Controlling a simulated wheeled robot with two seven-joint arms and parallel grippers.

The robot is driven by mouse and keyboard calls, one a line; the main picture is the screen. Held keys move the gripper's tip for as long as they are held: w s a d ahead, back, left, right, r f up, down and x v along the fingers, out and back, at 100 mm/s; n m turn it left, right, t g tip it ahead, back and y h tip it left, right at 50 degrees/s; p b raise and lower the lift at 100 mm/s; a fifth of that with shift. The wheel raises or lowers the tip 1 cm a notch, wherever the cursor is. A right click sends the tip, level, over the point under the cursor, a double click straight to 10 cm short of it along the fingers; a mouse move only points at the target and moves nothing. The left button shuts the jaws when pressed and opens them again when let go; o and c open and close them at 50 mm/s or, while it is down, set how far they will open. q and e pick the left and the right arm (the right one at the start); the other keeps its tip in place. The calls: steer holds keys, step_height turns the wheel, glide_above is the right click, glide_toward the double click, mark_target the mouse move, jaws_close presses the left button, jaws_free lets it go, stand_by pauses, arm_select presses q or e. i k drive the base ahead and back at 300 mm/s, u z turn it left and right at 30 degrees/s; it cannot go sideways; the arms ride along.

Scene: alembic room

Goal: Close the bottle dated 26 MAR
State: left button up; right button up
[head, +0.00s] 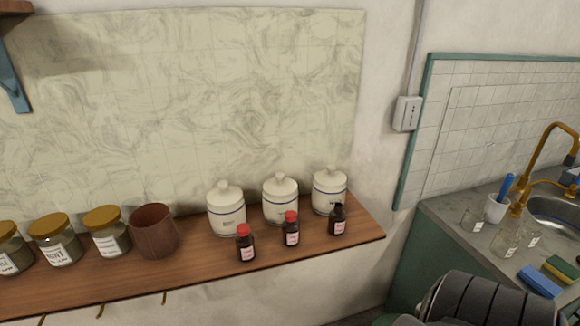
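Three small dark bottles with pale pink labels stand upright in a row on a wooden shelf (200,275). The left bottle (246,249) and the middle bottle (291,234) have red caps on. The right bottle (337,221) shows a dark neck with no red cap. The label dates are too small to read, so I cannot tell which bottle is dated 26 MAR. No loose cap shows. Neither gripper is in view; a dark ridged part of my own arm shows at the bottom right.
Three white lidded jars (227,212) stand right behind the bottles. A brown cup (154,232) and several gold-lidded glass jars (107,236) are to the left. The shelf ends just right of the bottles. A sink counter (460,238) with glasses and sponges (540,281) is at right.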

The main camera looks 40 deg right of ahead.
mark_target(337, 216)
steer(key=k, duration=0.45)
steer(key=z, duration=1.25)
